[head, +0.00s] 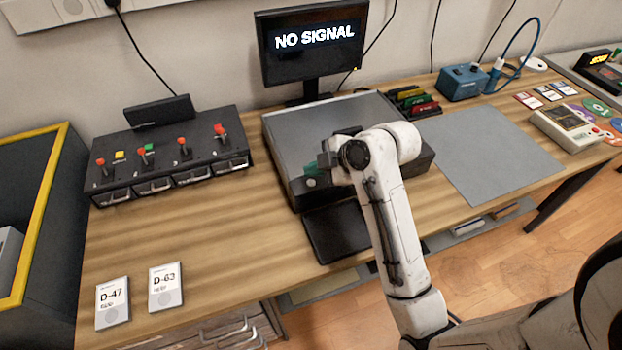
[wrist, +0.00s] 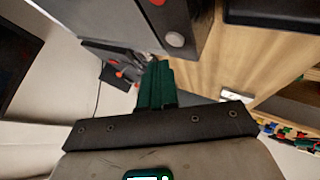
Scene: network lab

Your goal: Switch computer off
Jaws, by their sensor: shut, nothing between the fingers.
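The computer is a flat dark grey box (head: 300,125) on the wooden desk, below a monitor (head: 313,45) that reads "NO SIGNAL". A round grey button (head: 311,182) is on the computer's front left face. The same grey button (wrist: 175,39) shows in the wrist view, with a red round part (wrist: 157,2) near the top edge. My gripper (head: 314,167) is at the computer's front left corner, close to the button; contact cannot be told. Its green fingers (wrist: 157,66) are together and empty. My arm hides part of the computer's front.
A black panel with red levers (head: 165,155) stands left of the computer. A dark flat pad (head: 335,232) lies in front. A grey mat (head: 490,150) and blue box (head: 462,82) are to the right. Two cards, D-47 (head: 112,303) and D-63 (head: 166,288), lie front left.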

